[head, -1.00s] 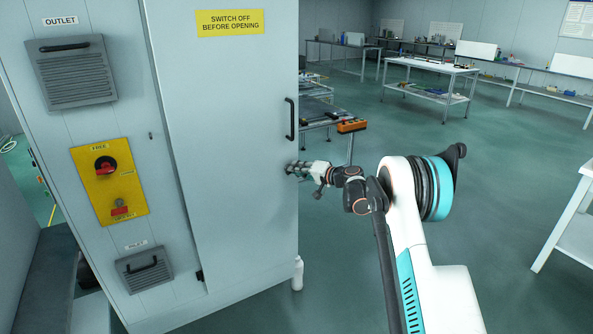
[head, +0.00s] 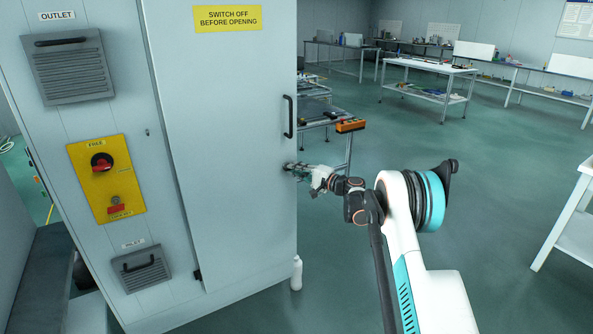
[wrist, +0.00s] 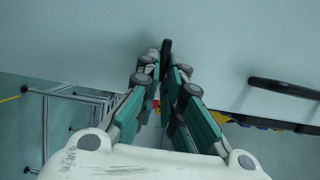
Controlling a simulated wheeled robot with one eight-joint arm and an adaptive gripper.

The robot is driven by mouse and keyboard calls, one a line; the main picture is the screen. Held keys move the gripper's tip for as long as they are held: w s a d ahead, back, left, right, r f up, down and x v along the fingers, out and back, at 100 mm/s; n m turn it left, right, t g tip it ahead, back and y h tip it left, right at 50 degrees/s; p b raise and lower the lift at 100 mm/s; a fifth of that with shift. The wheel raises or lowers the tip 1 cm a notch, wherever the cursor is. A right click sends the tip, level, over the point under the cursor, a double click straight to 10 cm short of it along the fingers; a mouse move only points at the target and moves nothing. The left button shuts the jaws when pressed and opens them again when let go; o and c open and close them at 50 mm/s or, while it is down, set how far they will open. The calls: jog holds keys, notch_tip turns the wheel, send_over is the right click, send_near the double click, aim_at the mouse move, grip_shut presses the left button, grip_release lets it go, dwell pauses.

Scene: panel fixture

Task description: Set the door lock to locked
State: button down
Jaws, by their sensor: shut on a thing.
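The door lock (wrist: 166,52) shows in the wrist view as a dark, narrow piece standing out from the pale door, at the fingertips. My gripper (wrist: 160,65) is shut on it, with its teal-padded fingers on both sides. In the head view, my gripper (head: 290,167) reaches the right edge of the grey cabinet door (head: 225,130), below the black door handle (head: 288,117). The handle also shows at the right in the wrist view (wrist: 285,88). The lock is hidden behind the fingers in the head view, and I cannot read its setting.
A yellow panel (head: 118,200) with red switches is on the cabinet's left face, between two vents. A white bottle (head: 296,273) stands on the floor by the cabinet. Benches (head: 431,74) stand at the back.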

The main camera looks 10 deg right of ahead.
jog(key=c, duration=1.7)
grip_release()
jog(key=v, duration=1.2)
jog(key=shift+f, duration=0.1)
jog(key=shift+d, duration=0.1)
